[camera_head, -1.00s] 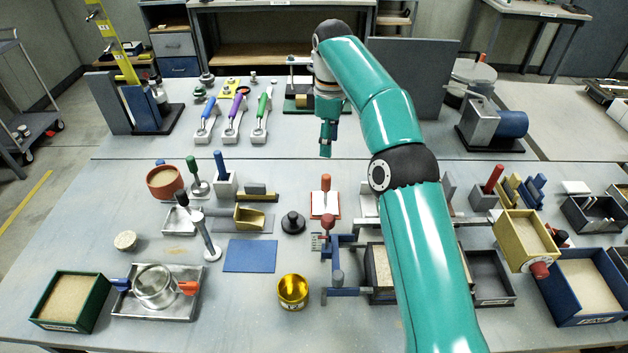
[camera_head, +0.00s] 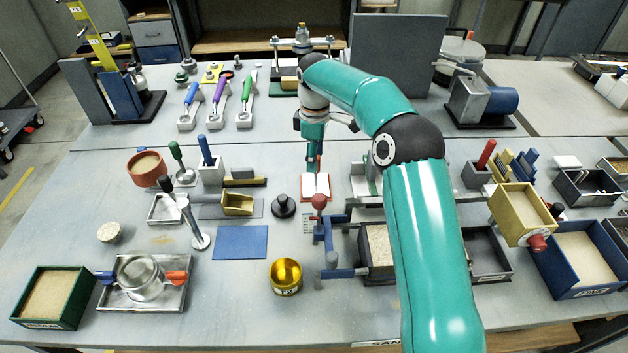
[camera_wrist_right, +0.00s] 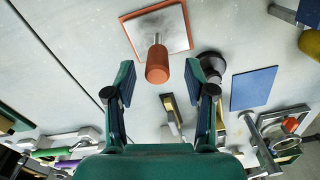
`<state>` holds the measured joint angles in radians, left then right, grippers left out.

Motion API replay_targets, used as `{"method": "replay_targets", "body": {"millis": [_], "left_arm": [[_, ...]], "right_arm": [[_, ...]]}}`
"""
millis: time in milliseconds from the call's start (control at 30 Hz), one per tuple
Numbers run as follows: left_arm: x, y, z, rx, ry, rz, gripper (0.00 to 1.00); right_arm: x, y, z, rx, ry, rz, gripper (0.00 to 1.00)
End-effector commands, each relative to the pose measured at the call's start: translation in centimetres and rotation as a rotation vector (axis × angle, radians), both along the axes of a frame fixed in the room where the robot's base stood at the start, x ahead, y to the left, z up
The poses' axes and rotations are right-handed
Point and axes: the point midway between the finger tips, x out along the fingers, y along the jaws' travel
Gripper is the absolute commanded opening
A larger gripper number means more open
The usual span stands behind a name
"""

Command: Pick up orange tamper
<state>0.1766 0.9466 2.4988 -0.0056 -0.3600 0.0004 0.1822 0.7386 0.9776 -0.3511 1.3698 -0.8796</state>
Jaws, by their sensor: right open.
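The orange tamper has an upright orange handle on a thin post and a pale square plate with an orange edge. Its plate (camera_head: 323,187) sits on the table in the head view; the gripper hides most of the handle there. In the right wrist view, the orange handle (camera_wrist_right: 157,66) points toward the camera, with the plate (camera_wrist_right: 166,22) beyond it. My right gripper (camera_head: 314,160) is above the tamper. Its two fingertips (camera_wrist_right: 158,83) are spread on both sides of the handle's end, with no visible contact. My left gripper is out of view.
A black round knob (camera_head: 284,206) stands left of the tamper. A red-topped blue fixture (camera_head: 325,235) stands close in front. A blue mat (camera_head: 240,242) and a yellow cup (camera_head: 285,277) are nearer the front. A grey upright panel (camera_head: 397,55) stands behind.

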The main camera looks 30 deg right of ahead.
Motion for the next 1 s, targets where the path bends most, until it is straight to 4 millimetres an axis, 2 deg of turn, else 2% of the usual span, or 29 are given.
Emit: {"method": "replay_targets", "body": {"millis": [200,300,567,900,1000], "left_arm": [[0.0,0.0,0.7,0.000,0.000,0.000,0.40],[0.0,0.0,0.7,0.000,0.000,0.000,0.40],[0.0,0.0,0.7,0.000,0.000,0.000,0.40],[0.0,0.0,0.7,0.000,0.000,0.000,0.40],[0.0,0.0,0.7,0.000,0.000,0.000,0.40]], "right_arm": [[0.1,-0.3,-3.2,0.001,0.005,0.000,0.54],[0.1,-0.3,-4.0,0.001,0.004,0.000,0.54],[0.2,-0.3,-4.3,0.001,0.002,-0.001,0.54],[0.2,-0.3,-4.3,0.000,0.001,0.000,0.00],[0.2,-0.3,-4.3,0.000,0.001,0.000,0.00]]}}
